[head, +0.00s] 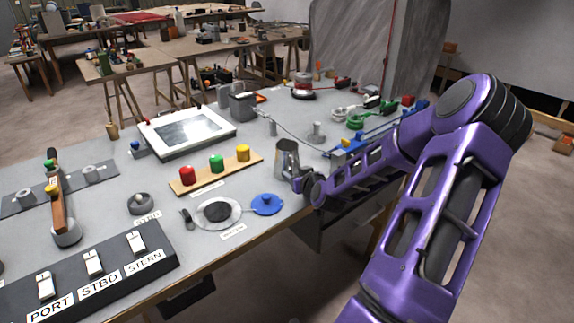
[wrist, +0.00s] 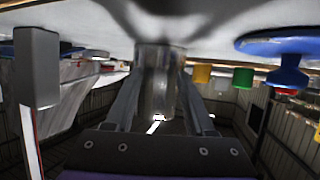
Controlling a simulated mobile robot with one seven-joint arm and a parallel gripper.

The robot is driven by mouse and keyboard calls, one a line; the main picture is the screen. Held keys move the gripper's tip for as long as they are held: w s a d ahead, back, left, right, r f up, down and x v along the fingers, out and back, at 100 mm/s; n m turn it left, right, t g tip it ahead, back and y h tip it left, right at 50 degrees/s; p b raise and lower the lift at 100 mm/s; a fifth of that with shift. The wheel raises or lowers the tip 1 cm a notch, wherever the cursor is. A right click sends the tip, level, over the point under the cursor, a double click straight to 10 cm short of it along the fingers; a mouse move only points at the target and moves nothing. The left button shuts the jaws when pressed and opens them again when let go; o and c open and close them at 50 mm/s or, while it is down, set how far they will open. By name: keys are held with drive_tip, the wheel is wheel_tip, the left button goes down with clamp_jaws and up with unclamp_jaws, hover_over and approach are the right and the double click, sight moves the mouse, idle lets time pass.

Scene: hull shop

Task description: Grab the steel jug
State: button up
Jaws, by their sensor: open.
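The steel jug (head: 287,158) is a shiny metal cylinder standing upright near the front edge of the grey table. My gripper (head: 299,184) is at the jug's near right side, low over the table edge. In the wrist view, which shows the table upside down at the top, the jug (wrist: 158,80) is centred ahead of the palm. My open gripper's fingers (wrist: 160,92) reach along both sides of it. I cannot tell whether either finger touches the jug. Part of its lower side is hidden by my gripper in the head view.
Left of the jug is a wooden board (head: 216,174) with red, green and yellow knobs. A blue lid-like piece (head: 267,204) and a round clear dish (head: 217,213) lie in front. A grey box (head: 242,106) and a grey metal fitting (head: 317,132) stand behind.

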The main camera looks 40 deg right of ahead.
drive_tip(key=shift+w, duration=0.1)
drive_tip(key=shift+c, duration=0.2)
clamp_jaws()
idle(1.2)
